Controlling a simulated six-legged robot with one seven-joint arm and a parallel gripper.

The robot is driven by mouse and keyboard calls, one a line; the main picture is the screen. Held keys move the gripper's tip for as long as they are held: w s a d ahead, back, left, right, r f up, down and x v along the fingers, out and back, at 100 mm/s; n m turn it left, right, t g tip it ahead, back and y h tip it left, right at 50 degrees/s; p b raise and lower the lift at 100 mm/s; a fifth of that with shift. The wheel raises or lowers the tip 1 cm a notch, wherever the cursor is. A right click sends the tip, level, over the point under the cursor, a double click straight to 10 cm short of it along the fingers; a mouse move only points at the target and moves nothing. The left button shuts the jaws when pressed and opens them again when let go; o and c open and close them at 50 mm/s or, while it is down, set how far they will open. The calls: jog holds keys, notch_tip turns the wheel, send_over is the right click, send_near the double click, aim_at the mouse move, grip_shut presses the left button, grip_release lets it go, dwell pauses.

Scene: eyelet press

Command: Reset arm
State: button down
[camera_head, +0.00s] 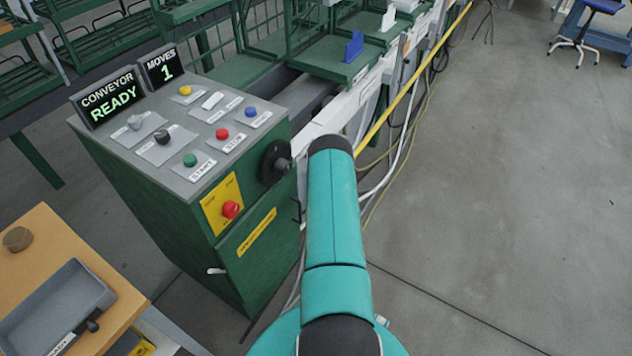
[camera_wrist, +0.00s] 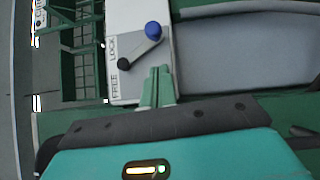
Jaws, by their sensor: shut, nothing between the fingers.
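My gripper (camera_wrist: 155,86) shows in the wrist view as two green fingers close together, shut and empty. Its tips point up toward a light plate marked FREE and LOCK (camera_wrist: 118,28). A grey lever on that plate has a blue knob (camera_wrist: 153,30) at its upper right end and a black knob (camera_wrist: 124,64) at its lower left end. A gap shows between my fingertips and the blue knob; the distance in depth is hard to tell. In the head view my teal arm reaches forward beside the control cabinet, and my gripper is hidden beyond it.
The green control cabinet (camera_head: 230,262) stands close left of my arm; its display reads CONVEYOR READY (camera_head: 108,97), MOVES 1 (camera_head: 161,66). A black handwheel (camera_head: 275,163) juts from it. A wooden table (camera_head: 45,240) with a grey tray (camera_head: 55,305) is lower left.

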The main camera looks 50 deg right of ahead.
jog(key=v, duration=0.9)
jog(key=shift+s, duration=0.2)
jog(key=shift+f, duration=0.1)
jog(key=shift+s+a, duration=0.1)
